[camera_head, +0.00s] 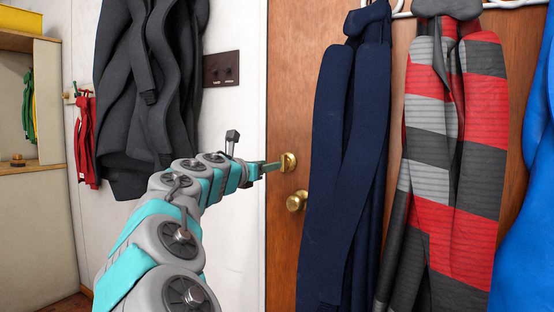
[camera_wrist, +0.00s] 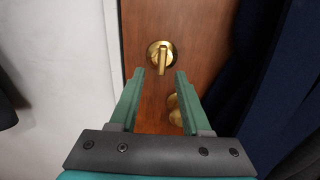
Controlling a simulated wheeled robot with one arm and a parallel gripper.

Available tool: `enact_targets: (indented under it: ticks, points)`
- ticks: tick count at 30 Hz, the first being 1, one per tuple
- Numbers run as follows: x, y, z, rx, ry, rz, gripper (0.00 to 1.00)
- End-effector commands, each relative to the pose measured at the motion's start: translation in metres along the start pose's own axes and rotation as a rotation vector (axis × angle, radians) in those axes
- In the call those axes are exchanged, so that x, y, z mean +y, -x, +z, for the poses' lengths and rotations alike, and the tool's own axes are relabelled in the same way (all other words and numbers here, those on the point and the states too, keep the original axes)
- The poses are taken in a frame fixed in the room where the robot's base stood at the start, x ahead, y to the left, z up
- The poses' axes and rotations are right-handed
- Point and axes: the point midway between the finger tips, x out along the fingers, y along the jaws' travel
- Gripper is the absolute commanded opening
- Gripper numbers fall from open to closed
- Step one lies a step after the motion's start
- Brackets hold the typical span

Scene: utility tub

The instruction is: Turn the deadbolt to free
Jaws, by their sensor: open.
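The brass deadbolt (camera_head: 289,162) is on the left edge of the brown wooden door (camera_head: 285,100), above a round brass knob (camera_head: 297,201). In the wrist view the deadbolt (camera_wrist: 160,56) shows a round plate with a thumb-turn standing close to upright. My gripper (camera_head: 277,166) points at the deadbolt from the left in the head view. In the wrist view my gripper (camera_wrist: 160,73) has its two green fingers apart, one to each side below the thumb-turn, with nothing between them. I cannot tell whether the fingertips touch the lock.
A navy garment (camera_head: 345,170) and a red, grey and black striped one (camera_head: 455,150) hang on the door to the right. A dark grey garment (camera_head: 150,90) hangs on the left wall near a switch plate (camera_head: 221,69). The knob (camera_wrist: 175,108) is partly hidden behind the right finger.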

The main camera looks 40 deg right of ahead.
Motion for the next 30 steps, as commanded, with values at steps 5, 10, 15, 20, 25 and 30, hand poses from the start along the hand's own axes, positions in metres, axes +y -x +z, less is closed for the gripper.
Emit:
enact_targets:
  ticks: [5, 10, 15, 20, 25, 30]
  points:
    - [0.001, -0.017, 0.001, -0.007, 0.024, -0.002, 0.47]
    - [0.001, -0.045, 0.001, -0.006, 0.02, -0.001, 0.47]
    - [0.001, -0.065, 0.002, -0.006, 0.02, 0.0, 0.47]
    - [0.001, -0.076, 0.002, -0.006, 0.019, 0.001, 0.47]
    - [0.001, -0.079, 0.001, -0.006, 0.019, 0.0, 0.47]
    - [0.001, -0.078, 0.002, -0.006, 0.019, 0.0, 0.45]
